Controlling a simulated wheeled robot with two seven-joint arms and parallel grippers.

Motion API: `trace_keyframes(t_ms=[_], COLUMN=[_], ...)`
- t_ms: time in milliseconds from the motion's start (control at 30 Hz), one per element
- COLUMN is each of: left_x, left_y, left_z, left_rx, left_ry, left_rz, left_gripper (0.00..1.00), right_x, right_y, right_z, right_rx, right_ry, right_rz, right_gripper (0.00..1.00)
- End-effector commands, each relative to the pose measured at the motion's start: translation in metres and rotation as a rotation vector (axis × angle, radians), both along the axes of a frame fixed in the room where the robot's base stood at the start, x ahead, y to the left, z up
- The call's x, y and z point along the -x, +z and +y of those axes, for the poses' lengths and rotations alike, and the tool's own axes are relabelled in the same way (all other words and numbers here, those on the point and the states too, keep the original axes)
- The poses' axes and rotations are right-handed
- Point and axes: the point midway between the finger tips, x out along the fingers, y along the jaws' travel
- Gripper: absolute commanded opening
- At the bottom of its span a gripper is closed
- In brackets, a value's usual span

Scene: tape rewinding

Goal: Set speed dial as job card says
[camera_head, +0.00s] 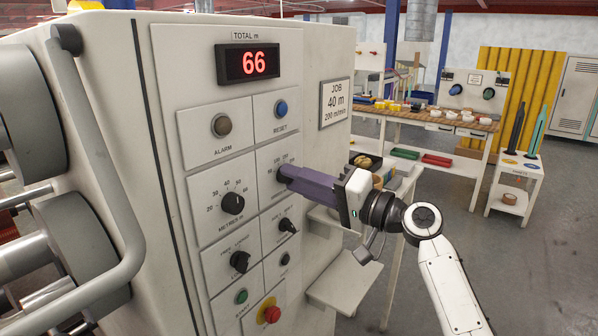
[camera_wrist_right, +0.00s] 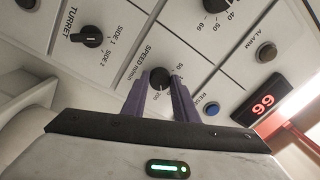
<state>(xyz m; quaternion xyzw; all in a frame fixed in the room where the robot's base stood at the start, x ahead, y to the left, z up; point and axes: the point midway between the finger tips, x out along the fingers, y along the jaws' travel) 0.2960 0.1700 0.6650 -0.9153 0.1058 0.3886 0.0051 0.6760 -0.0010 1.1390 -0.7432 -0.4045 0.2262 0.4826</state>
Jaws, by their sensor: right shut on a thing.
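The job card (camera_head: 336,102) on the machine's side reads JOB 40 m, 200 m/min. My right gripper (camera_head: 284,173) reaches in from the right, its purple fingers against the control panel. In the right wrist view its two fingers (camera_wrist_right: 161,84) stand on either side of the black speed dial (camera_wrist_right: 160,77), shut on it. The dial is labelled SPEED m/min. Its pointer and part of its scale are hard to read behind the fingers. My left gripper is not in view.
The red display (camera_head: 253,62) reads 66. Nearby on the panel are the metres dial (camera_head: 232,203), the turret switch (camera_head: 287,225), the blue reset button (camera_head: 281,109) and a red stop button (camera_head: 270,313). A white shelf (camera_head: 345,285) juts out below my right arm.

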Motion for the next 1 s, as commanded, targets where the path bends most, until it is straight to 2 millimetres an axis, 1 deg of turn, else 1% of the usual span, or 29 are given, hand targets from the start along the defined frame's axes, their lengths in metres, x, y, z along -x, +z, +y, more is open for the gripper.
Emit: trace_keyframes(t_ms=[33, 100, 300, 567, 933, 967, 1000], left_x=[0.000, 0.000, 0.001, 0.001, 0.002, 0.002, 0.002], left_y=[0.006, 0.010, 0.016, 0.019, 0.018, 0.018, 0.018], left_z=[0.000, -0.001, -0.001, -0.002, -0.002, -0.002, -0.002], left_rx=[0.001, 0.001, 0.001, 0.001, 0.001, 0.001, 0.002], left_ry=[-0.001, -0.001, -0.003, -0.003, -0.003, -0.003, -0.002], left_rz=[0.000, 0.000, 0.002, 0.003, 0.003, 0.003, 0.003], left_gripper=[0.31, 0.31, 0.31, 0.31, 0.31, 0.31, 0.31], right_x=[0.001, 0.001, 0.001, 0.001, 0.001, 0.001, 0.001], right_y=[0.001, 0.001, 0.000, -0.001, -0.001, -0.001, -0.001], right_z=[0.001, 0.000, 0.000, 0.000, 0.000, 0.000, 0.000], right_rx=[-0.019, -0.043, -0.091, -0.117, -0.119, -0.119, -0.119], right_ry=[0.001, 0.002, 0.001, 0.001, 0.001, 0.001, 0.001], right_rz=[0.029, 0.062, 0.128, 0.164, 0.166, 0.166, 0.166], right_gripper=[0.04, 0.04, 0.04, 0.04, 0.04, 0.30, 0.36])
